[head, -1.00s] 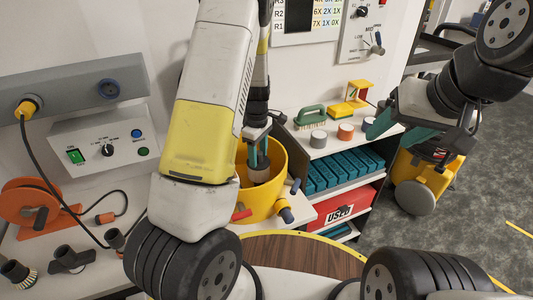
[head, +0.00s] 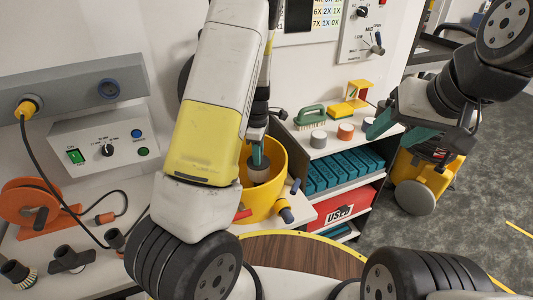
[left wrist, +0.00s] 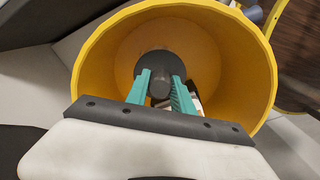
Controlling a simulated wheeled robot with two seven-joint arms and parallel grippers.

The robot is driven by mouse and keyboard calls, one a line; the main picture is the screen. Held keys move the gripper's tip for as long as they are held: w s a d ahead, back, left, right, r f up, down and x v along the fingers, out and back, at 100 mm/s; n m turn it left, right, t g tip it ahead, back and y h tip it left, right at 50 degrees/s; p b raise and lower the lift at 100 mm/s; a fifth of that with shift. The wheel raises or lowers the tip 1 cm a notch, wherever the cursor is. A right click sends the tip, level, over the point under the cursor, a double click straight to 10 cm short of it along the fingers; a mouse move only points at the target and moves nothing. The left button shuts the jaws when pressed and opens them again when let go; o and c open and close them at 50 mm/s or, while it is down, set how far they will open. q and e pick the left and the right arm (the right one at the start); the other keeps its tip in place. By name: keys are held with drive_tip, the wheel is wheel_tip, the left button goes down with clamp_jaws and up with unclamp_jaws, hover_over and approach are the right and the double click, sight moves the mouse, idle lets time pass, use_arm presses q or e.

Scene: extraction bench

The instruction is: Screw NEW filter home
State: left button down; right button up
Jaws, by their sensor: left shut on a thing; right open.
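The filter (head: 258,172) shows as a short, greyish cylinder inside the open yellow drum (head: 282,186). In the left wrist view its dark grey round top and knob (left wrist: 160,86) lie deep in the drum (left wrist: 95,75). My left gripper (head: 259,158) reaches down into the drum and is shut on the knob; its teal fingers (left wrist: 158,93) stand on either side of it. The filter's lower end and its seat are hidden. My right gripper (head: 383,124) is open and empty, above the right end of the shelf.
A shelf right of the drum holds a green-handled brush (head: 311,117), several short round pieces and teal boxes (head: 345,168). A red box marked USED (head: 338,210) sits below. A control box (head: 108,142) and an orange reel (head: 35,205) are on the left.

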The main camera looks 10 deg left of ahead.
use_arm(q)
drive_tip(key=m, duration=0.9)
drive_tip(key=shift+m, duration=0.4)
drive_tip(key=m, duration=0.5)
drive_tip(key=shift+m, duration=0.4)
drive_tip(key=m, duration=0.4)
drive_tip(key=c, duration=1.1)
unclamp_jaws()
